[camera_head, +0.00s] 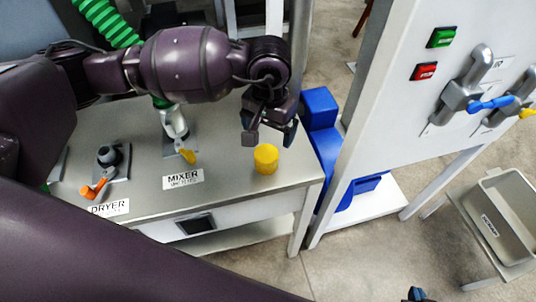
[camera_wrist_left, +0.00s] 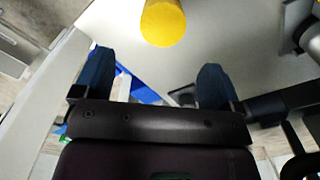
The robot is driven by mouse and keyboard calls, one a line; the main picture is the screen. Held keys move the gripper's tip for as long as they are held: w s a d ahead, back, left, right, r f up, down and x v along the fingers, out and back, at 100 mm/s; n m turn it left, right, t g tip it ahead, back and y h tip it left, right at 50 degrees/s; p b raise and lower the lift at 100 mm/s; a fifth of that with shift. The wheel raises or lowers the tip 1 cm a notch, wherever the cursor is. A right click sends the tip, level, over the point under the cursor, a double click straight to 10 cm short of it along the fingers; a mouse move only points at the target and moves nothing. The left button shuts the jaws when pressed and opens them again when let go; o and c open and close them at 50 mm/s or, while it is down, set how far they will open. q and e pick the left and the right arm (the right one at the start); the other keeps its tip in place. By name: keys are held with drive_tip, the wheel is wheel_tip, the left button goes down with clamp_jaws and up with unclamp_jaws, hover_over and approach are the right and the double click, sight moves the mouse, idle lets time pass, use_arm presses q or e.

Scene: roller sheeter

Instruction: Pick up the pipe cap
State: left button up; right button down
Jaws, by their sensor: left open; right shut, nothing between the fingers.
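The pipe cap is a yellow cylinder (camera_head: 266,158) standing upright on the grey metal table near its right end. In the left wrist view the yellow cap (camera_wrist_left: 163,22) is at the top, cut off by the frame edge, beyond the fingertips. My left gripper (camera_head: 270,136) is open and empty just above and behind the cap, apart from it. In the left wrist view its two blue-padded fingers (camera_wrist_left: 156,62) are spread wide with nothing between them. Only a small tip of my right gripper (camera_head: 417,294) shows at the bottom edge of the head view; it is shut and empty.
The table (camera_head: 230,205) carries a mixer valve with a yellow handle (camera_head: 187,156) and a dryer valve with an orange handle (camera_head: 92,191) left of the cap. A blue machine part (camera_head: 322,110) and white panel (camera_head: 400,110) stand right. The tabletop around the cap is clear.

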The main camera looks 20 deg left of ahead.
sight(268, 150)
use_arm(q)
wheel_tip(268, 150, down, 6)
drive_tip(key=shift+r, duration=0.2)
drive_tip(key=shift+w+a+f+b, duration=0.1)
drive_tip(key=shift+f+b, duration=0.35)
drive_tip(key=shift+f, duration=2.2)
drive_tip(key=c, duration=1.1)
drive_tip(key=shift+r, duration=0.15)
